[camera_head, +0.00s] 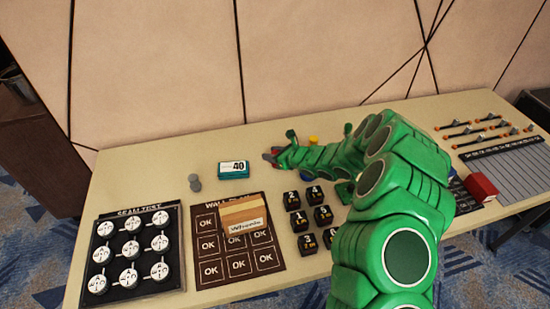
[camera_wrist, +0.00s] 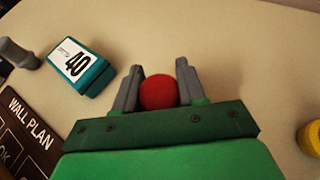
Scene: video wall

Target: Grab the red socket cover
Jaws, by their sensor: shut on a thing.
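The red socket cover (camera_wrist: 158,93) shows as a round red thing between the two grey fingers in the wrist view. My gripper (camera_wrist: 159,84) is shut on it, one finger on each side. In the head view my green arm reaches across the table from the right, and my gripper (camera_head: 270,156) is near the table's back edge, right of the teal box. The fingers and the cover are small there. I cannot tell whether the cover touches the table.
The teal box labelled 40 (camera_head: 233,170) and a grey peg (camera_head: 195,183) stand to the left. In front are the WALL PLAN board (camera_head: 204,276), the SEAM TEST board (camera_head: 102,281) and several black cubes (camera_head: 299,221). A red block (camera_head: 482,187) is at right. A yellow piece (camera_wrist: 311,138) lies nearby.

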